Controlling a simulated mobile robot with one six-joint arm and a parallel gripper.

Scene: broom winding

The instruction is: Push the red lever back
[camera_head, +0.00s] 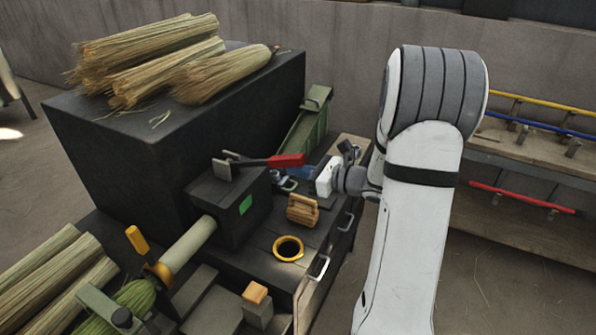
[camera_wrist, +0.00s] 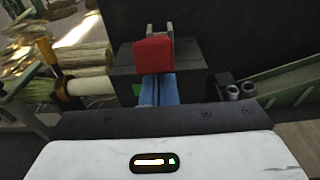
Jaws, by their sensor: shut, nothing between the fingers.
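The red lever (camera_head: 286,160) has a red grip on a metal arm, on top of a black box (camera_head: 229,205) with a green patch. The lever lies nearly level, its red end toward my gripper. My gripper (camera_head: 293,172) reaches in from the right, its blue fingers shut and empty, close by the red end and partly hidden. In the wrist view the lever's red end (camera_wrist: 153,54) is straight ahead of the shut blue fingertips (camera_wrist: 158,77). I cannot tell whether they touch.
A wooden brush block (camera_head: 303,209) and a yellow-ringed hole (camera_head: 288,248) are on the bench below. A green chute (camera_head: 307,125) stands behind. Straw bundles (camera_head: 150,60) lie on the large black cabinet (camera_head: 125,135). A rack with coloured handles (camera_head: 530,150) is at right.

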